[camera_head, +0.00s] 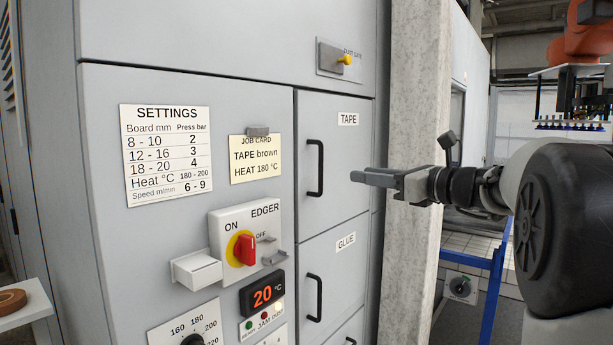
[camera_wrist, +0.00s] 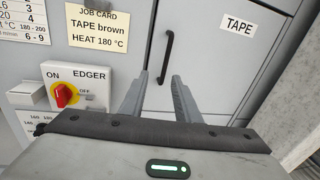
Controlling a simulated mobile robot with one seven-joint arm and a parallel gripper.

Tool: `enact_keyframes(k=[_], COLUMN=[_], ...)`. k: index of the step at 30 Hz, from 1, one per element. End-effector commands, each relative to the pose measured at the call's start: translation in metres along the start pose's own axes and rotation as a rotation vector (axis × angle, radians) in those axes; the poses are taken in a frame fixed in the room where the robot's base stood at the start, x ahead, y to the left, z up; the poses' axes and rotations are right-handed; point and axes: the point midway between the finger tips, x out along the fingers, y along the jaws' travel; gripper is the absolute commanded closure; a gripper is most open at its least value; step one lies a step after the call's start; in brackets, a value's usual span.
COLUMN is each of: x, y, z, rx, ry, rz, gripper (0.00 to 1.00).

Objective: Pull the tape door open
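The tape door (camera_head: 333,190) is a grey cabinet door with a TAPE label at its top; it is shut. Its black vertical bar handle (camera_head: 316,168) is on the door's left side. The handle (camera_wrist: 166,58) also shows in the wrist view, just beyond the fingertips. My gripper (camera_head: 354,177) is to the right of the handle in the head view, level with it and apart from it. In the wrist view my gripper (camera_wrist: 159,78) has its two fingers spread with an empty gap between them, the handle lying ahead near that gap.
The glue door (camera_head: 335,265) with its black handle is directly below. To the left are the edger switch (camera_head: 240,249), a small white ledge (camera_head: 196,269) and the job card (camera_head: 256,160). A concrete pillar (camera_head: 415,90) stands right of the cabinet. A yellow knob (camera_head: 345,59) sticks out above.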

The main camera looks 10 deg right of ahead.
Motion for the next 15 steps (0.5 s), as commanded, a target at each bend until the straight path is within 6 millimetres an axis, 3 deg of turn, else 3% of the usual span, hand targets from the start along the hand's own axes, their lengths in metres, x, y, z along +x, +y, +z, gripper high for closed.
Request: enact_keyframes(k=[3, 7, 15], x=[-0.001, 0.012, 0.069], y=[-0.013, -0.013, -0.014], z=[-0.002, -0.001, 0.001], rx=[0.053, 0.055, 0.054], ry=[-0.02, -0.021, -0.021], rz=[-0.029, -0.028, -0.025], gripper=[0.71, 0.71, 0.71])
